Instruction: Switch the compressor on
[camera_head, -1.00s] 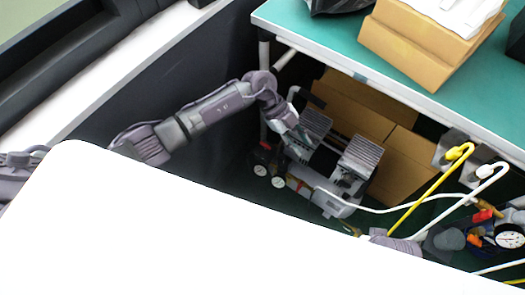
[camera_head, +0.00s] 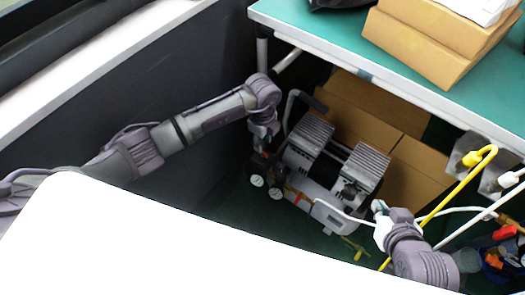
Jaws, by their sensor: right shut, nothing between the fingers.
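The compressor (camera_head: 322,172) stands on the floor under the bench, with two grey ribbed heads, a white body and a dark handle. Two round gauges (camera_head: 257,181) are at its left side. A red part shows at its lower front; I cannot make out the switch or its state. My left gripper (camera_head: 262,146) points down just left of the compressor, above the gauges; its fingers are too small and dark to tell. My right gripper (camera_head: 379,209) is shut and empty at the compressor's lower right, near the white hose; I cannot tell whether it touches anything.
A green bench top (camera_head: 330,33) with cardboard boxes (camera_head: 425,38) overhangs the compressor. More cardboard (camera_head: 405,175) stands behind it. A yellow hooked tube (camera_head: 468,176) and white tubes are at right. A dark wall (camera_head: 110,100) is at left. A white surface (camera_head: 150,245) hides the foreground.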

